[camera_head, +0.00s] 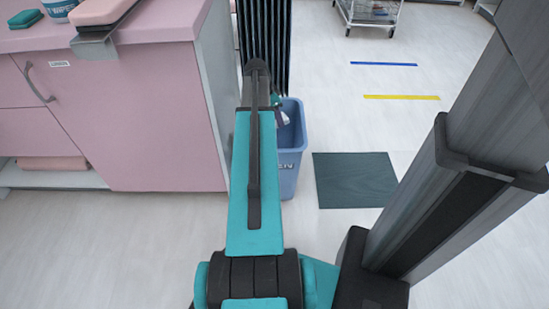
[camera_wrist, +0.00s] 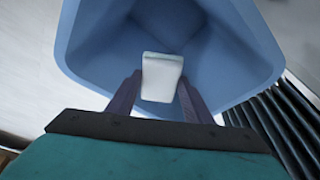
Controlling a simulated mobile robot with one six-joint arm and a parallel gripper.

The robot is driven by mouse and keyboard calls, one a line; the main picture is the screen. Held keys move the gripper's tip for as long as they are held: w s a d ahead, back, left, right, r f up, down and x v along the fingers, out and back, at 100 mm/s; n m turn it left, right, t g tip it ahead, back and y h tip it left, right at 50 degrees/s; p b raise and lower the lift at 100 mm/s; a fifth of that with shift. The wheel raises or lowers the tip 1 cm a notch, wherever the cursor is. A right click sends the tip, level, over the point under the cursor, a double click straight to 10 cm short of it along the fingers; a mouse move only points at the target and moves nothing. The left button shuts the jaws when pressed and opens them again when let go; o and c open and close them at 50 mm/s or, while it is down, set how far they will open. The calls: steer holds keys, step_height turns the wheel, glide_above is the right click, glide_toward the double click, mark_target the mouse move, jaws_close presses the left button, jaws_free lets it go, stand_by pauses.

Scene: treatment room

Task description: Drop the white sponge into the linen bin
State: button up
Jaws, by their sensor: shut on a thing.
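The white sponge (camera_wrist: 162,77) shows in the wrist view between the two dark fingers of my gripper (camera_wrist: 160,98), which is shut on it. The blue linen bin (camera_wrist: 88,38) fills the view around and beyond the sponge, and the sponge appears over its opening. In the head view the bin (camera_head: 291,158) stands on the floor beside the pink cabinet, partly hidden behind my arm. My gripper is mostly hidden by my arm there, and a small pale piece shows at the bin's mouth.
The pink cabinet (camera_head: 135,120) stands left of the bin. A dark pleated curtain (camera_head: 280,45) hangs behind the bin. A dark mat (camera_head: 354,180) lies to the right, with open floor around it.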

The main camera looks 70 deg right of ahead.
stand_by(0.3)
steer(key=o, duration=1)
steer(key=p+v, duration=0.4)
steer(key=v, duration=0.9)
steer(key=shift+w+a+r, duration=0.1)
steer(key=shift+a+r, duration=0.05)
steer(key=shift+r, duration=0.15)
